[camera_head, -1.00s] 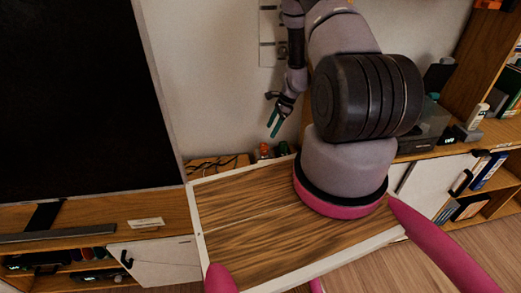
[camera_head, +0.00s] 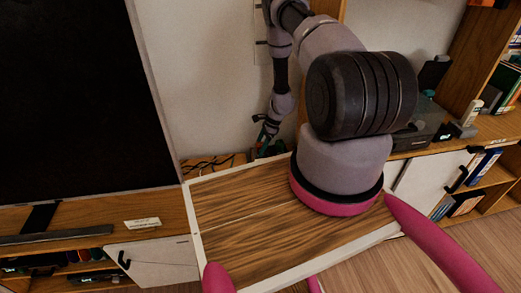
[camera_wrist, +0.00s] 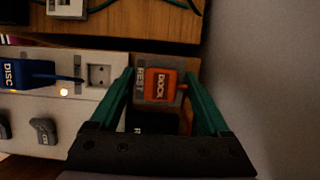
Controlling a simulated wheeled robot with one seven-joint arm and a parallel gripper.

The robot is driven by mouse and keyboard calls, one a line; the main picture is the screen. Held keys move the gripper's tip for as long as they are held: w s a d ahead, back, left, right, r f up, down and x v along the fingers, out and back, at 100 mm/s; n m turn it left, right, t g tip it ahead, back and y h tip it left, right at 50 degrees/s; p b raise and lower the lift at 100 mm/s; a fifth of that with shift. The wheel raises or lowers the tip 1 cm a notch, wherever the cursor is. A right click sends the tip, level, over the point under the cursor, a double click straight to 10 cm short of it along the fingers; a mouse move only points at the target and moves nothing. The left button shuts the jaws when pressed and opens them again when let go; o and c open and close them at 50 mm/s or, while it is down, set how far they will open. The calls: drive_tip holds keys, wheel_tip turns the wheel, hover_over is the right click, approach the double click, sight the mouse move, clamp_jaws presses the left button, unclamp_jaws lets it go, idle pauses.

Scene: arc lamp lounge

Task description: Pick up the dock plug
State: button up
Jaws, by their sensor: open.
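The dock plug (camera_wrist: 160,87) is an orange block marked DOCK. In the wrist view it lies between the two green fingers of my gripper (camera_wrist: 159,76), on a grey patch marked REST. My gripper is open, with one finger on each side of the plug; I cannot tell whether either finger touches it. In the head view my gripper (camera_head: 262,147) hangs low behind the wooden board, near the wall, and the plug cannot be made out there.
A pale power strip (camera_wrist: 90,112) lies left of the plug, with an empty socket (camera_wrist: 98,76), a blue plug (camera_wrist: 30,73) marked DISC and a lit amber lamp. A dark block (camera_wrist: 150,122) is near the palm. A dark wall (camera_wrist: 260,80) is close on the right.

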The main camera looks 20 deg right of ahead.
clamp_jaws()
drive_tip(key=shift+r, duration=0.1)
